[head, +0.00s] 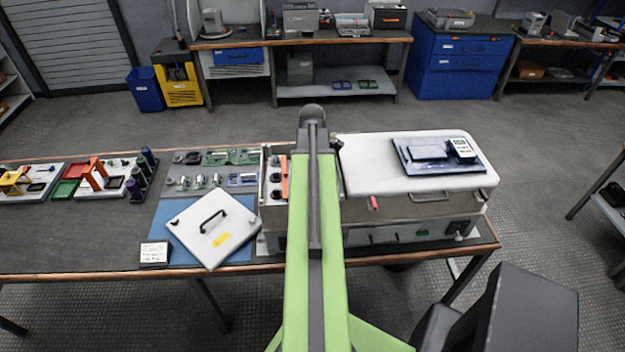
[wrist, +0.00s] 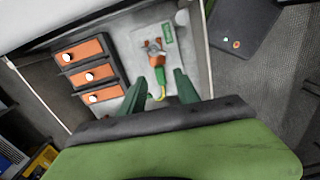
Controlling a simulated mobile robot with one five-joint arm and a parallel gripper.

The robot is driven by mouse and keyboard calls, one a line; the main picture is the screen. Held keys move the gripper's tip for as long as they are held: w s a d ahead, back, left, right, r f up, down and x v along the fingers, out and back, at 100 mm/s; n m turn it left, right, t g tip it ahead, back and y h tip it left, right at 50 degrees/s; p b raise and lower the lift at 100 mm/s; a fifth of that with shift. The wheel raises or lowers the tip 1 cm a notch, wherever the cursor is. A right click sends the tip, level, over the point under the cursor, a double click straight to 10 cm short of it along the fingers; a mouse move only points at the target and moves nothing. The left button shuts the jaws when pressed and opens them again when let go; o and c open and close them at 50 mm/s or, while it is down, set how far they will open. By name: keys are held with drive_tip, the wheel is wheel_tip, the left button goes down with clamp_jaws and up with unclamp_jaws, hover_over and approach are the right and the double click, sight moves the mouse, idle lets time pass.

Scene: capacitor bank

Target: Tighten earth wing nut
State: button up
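In the wrist view, the two green fingers of my gripper (wrist: 160,84) are spread apart over an open compartment. Beyond and between them, a small grey part that looks like the earth wing nut (wrist: 153,46) sits on a light plate (wrist: 132,45). An orange piece (wrist: 157,60) and a yellow-green cable end (wrist: 161,92) lie just below it. The fingers do not appear to touch the nut; its exact shape is too small to tell. In the head view my arm hides my gripper and the nut, and covers part of the capacitor bank (head: 470,211).
Several orange blocks with white knobs (wrist: 92,76) stand left of the fingers. A white lid (head: 350,180) covers the bank's right side, with a blue tray (head: 405,160) on it. A removed cover (head: 190,222) lies on the blue mat (head: 165,215) at left.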

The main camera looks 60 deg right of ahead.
wheel_tip(320, 180, up, 15)
drive_tip(key=p, duration=1.4)
drive_tip(key=shift+r, duration=0.15)
drive_tip(key=w+a+f+n+b, duration=0.3)
drive_tip(key=w+a+f+b, duration=0.3)
drive_tip(key=w+a, duration=0.5)
drive_tip(key=w+a+f+n+b, duration=0.3)
drive_tip(key=w+a+f+b, duration=0.5)
drive_tip(key=a, duration=0.6)
drive_tip(key=w+a+f+m+b, duration=0.1)
drive_tip(key=a+m, duration=0.3)
drive_tip(key=a, duration=0.4)
drive_tip(key=w+a+f+m+b, duration=0.1)
drive_tip(key=a+f+m+b, duration=0.2)
drive_tip(key=a, duration=0.6)
drive_tip(key=a+f+m+b, duration=0.2)
drive_tip(key=a+m, duration=0.3)
drive_tip(key=a, duration=0.3)
drive_tip(key=shift+w+a+f+b, duration=0.15)
drive_tip(key=shift+w+f+b, duration=0.2)
drive_tip(key=shift+w, duration=0.05)
